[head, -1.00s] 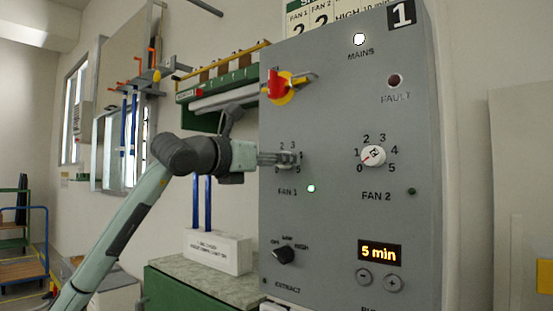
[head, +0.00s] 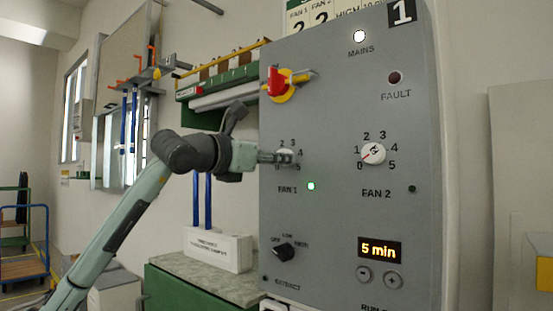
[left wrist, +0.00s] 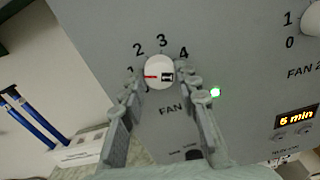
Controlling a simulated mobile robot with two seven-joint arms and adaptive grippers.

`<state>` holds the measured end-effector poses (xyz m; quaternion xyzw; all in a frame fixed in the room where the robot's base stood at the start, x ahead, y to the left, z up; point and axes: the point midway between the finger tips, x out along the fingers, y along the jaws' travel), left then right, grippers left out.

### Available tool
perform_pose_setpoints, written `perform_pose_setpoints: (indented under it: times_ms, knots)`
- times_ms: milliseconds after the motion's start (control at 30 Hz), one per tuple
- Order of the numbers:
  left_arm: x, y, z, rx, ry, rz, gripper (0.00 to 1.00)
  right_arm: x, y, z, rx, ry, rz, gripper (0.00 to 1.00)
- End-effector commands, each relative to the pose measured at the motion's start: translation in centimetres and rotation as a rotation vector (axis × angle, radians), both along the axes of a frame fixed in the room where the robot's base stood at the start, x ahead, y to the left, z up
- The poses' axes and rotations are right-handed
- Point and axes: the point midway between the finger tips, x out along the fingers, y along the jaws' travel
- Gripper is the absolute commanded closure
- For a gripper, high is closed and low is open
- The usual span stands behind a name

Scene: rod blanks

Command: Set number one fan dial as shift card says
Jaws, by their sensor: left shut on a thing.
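The number one fan dial, a white knob (left wrist: 159,73) with a red pointer line, sits on the grey panel (head: 330,150). In the left wrist view its red line points left, close to the 1. My left gripper (head: 282,157) is shut on this dial, one finger on each side; its fingers also show in the left wrist view (left wrist: 160,84). In the head view they mostly hide the dial. The shift card (head: 325,14) above the panel is cut off at the top; it reads FAN 1 2, FAN 2 2, HIGH, 10 min. My right gripper is not in view.
The fan 2 dial (head: 373,153) points between 0 and 1. The extract knob (head: 284,251) is below, beside the 5 min display (head: 380,250). A red and yellow switch (head: 286,86) juts out above my gripper. The fan 1 lamp (head: 311,186) is green.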

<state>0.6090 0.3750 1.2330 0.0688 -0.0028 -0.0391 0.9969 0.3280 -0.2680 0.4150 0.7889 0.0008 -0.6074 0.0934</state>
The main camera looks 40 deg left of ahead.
Motion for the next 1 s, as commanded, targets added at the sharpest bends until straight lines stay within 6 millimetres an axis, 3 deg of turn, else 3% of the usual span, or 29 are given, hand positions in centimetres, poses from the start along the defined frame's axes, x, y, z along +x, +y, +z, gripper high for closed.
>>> perform_pose_setpoints:
  times_ms: [333, 600, 1000]
  knots:
    - [0.0, 0.1, 0.1, 0.299, -0.023, 0.001, 0.98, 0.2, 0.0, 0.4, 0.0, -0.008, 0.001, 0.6]
    - [0.0, 0.1, 0.1, 0.519, -0.04, 0.001, 0.98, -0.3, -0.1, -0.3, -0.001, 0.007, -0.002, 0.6]
    - [0.0, 0.2, 0.1, 0.704, -0.055, 0.001, 0.98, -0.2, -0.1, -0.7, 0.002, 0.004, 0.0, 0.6]
